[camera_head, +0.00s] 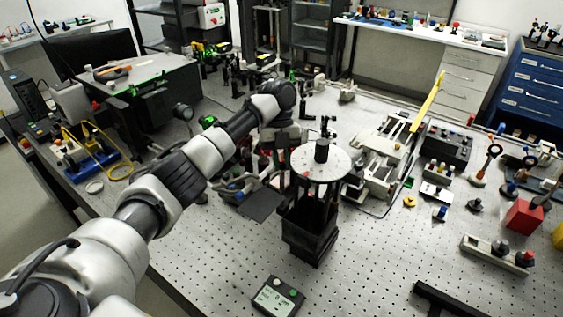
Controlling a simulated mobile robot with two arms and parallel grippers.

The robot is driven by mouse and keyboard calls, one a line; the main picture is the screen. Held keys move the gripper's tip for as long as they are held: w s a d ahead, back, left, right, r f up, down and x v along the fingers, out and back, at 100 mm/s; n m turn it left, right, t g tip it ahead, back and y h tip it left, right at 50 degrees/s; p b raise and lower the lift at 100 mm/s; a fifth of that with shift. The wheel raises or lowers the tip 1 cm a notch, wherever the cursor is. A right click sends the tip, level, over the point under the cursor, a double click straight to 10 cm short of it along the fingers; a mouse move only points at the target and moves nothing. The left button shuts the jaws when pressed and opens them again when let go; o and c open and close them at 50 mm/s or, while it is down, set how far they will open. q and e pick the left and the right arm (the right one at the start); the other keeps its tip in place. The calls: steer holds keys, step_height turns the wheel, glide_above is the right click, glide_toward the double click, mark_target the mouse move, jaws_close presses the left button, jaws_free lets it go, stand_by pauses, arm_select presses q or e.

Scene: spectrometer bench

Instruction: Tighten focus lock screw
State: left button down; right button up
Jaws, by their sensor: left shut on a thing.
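My left arm comes in from the lower left and bends down at the wrist. My left gripper (284,160) is at the left side of a stand with a round white top plate (330,160). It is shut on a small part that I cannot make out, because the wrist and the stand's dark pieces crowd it. I cannot pick out the focus lock screw. The stand has black legs and a black lower body (309,240). A short black cylinder (322,150) stands upright on the plate.
A pale slide mechanism (384,160) with a yellow bar (428,101) is right of the stand. A display box (277,298) lies in front. A red cube (523,216) and several small mounts are at the right. The perforated bench top (375,255) is clear between them.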

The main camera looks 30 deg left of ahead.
arm_select(q)
steer(key=shift+r, duration=0.15)
steer(key=c, duration=1.1)
jaws_free()
steer(key=p+v, duration=0.1)
steer(key=v, duration=0.9)
steer(key=shift+w+r, duration=0.15)
steer(key=shift+r, duration=0.2)
steer(key=shift+p, duration=0.3)
